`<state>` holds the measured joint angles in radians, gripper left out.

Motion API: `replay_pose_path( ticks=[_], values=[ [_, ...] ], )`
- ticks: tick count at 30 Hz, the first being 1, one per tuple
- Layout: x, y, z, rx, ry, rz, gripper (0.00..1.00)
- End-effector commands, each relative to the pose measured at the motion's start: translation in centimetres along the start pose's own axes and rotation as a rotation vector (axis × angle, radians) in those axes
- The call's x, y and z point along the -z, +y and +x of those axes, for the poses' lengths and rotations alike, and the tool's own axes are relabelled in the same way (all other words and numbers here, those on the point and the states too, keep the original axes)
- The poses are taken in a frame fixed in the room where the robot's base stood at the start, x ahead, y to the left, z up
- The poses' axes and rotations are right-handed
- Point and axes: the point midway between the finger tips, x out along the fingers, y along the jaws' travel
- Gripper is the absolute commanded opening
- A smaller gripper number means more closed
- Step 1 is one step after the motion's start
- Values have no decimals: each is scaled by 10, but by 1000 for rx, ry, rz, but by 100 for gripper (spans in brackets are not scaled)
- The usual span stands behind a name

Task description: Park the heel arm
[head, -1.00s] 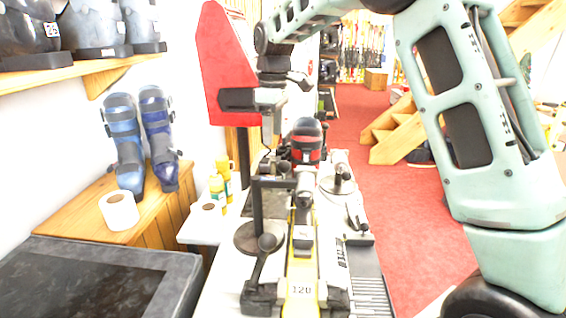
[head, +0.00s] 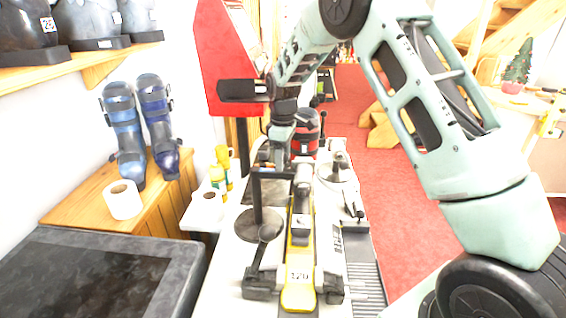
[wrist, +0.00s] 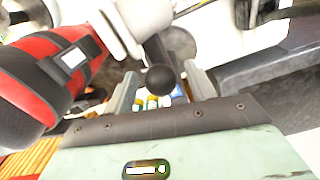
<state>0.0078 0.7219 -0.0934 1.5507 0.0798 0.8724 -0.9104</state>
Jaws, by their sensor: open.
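My gripper (wrist: 161,72) is open, with one finger on each side of a round black knob (wrist: 161,80). The knob sits on a dark lever, which looks like the heel arm; I cannot tell whether the fingers touch it. In the head view my gripper (head: 279,152) is low over the bench, just left of the red and black boot (head: 306,143), and hides the knob. The boot (wrist: 45,85) fills the left of the wrist view. A dark post with a crossbar (head: 256,190) stands in front of my gripper.
A red panel (head: 226,60) rises behind on the left. Bottles (head: 222,165), a white roll (head: 122,199) and blue boots (head: 124,130) stand left. Red floor lies open on the right.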

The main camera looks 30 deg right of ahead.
Motion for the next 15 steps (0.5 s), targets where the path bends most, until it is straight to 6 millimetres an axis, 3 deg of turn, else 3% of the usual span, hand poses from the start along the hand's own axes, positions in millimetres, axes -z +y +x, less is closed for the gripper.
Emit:
replay_pose_path(
  ticks=[6, 15],
  values=[
    [0, 0, 27, 1, -2, -1, 55],
    [0, 0, 36, -1, 0, -1, 55]
  ],
)
